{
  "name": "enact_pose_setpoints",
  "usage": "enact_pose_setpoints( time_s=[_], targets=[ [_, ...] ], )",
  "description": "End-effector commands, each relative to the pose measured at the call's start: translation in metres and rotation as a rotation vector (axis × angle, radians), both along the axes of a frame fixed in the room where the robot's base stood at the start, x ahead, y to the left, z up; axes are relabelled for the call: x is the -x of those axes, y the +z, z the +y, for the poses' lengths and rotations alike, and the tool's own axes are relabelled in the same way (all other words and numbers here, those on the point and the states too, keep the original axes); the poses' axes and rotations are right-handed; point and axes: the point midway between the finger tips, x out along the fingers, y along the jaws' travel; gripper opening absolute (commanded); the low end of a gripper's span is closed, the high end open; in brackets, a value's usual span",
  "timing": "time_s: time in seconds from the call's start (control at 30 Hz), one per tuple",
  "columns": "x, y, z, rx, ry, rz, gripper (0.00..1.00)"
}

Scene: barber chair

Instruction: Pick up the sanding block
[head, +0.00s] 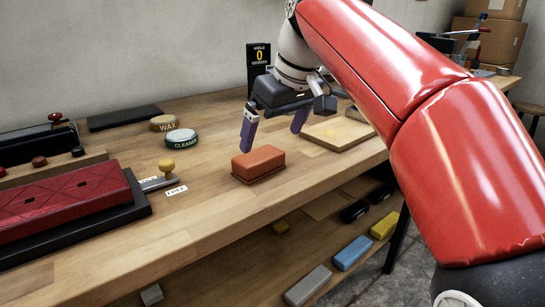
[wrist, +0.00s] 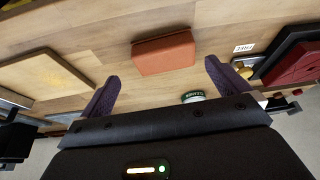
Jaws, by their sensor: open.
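The sanding block is an orange-brown rectangular block (head: 258,163) lying flat on the wooden workbench, near its front edge. It also shows in the wrist view (wrist: 163,52), ahead of the fingers and between their lines. My gripper (head: 272,130) is open and empty, with two purple fingers pointing down. It hangs above and just behind the block and does not touch it.
Tins marked WAX (head: 163,123) and CLEANER (head: 181,138) stand behind. A wooden board (head: 338,132) lies right. Coloured blocks (head: 352,253) sit on the lower shelf.

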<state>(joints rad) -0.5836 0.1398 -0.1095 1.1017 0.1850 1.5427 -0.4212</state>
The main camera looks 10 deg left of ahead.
Motion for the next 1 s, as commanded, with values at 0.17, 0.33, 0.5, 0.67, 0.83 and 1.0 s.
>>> enact_pose_setpoints(
  time_s=[0.17,0.33,0.5,0.67,0.83,1.0],
  targets=[
    [-0.002,-0.006,0.013,0.004,0.030,0.001,1.00],
    [-0.007,-0.024,0.019,0.004,0.029,0.001,1.00],
    [-0.012,-0.045,0.031,0.005,0.029,0.003,1.00],
    [-0.017,-0.063,0.038,0.003,0.029,0.001,1.00],
    [-0.018,-0.067,0.040,0.002,0.028,-0.001,1.00],
    [-0.018,-0.067,0.040,0.003,0.028,-0.002,0.96]
  ],
)
